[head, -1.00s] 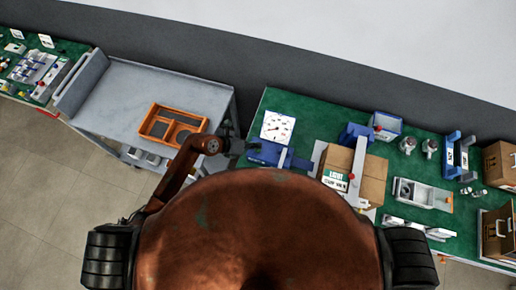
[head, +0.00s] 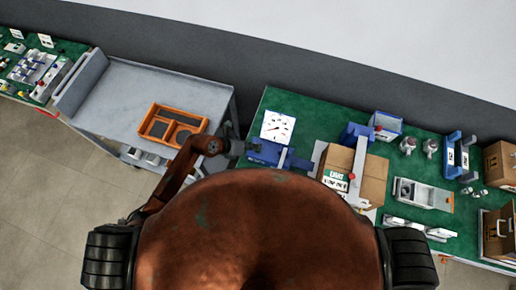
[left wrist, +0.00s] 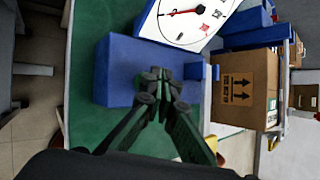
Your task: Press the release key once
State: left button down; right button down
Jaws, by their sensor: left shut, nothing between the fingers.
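A blue device (head: 268,152) sits on the green bench beside a white dial (head: 277,127). In the left wrist view the blue body (left wrist: 130,68) has a smaller blue part (left wrist: 200,72) on its right, which may be the release key; no label on it is readable. My left gripper (head: 243,147) is at the left end of the blue device. In the left wrist view, my left gripper (left wrist: 163,76) has its fingertips together, empty, over the blue body's right side. Whether they touch it I cannot tell. My right gripper is not in view.
A cardboard box (left wrist: 245,88) stands to the right of the blue device, close to a grey post with a red knob (head: 351,176). A grey cart (head: 120,95) with an orange tray (head: 152,119) is to the left. More fixtures and cartons stand farther right.

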pick_arm(q)
jog(key=shift+f+b, duration=0.4)
jog(key=shift+f, duration=0.2)
dwell(0.6)
jog(key=shift+r, duration=0.1)
jog(key=shift+r+p, duration=1)
jog(key=shift+p, duration=0.05)
notch_tip(320, 180, up, 5)
jog(key=p, duration=0.4)
jog(key=shift+p, duration=0.3)
dwell(0.5)
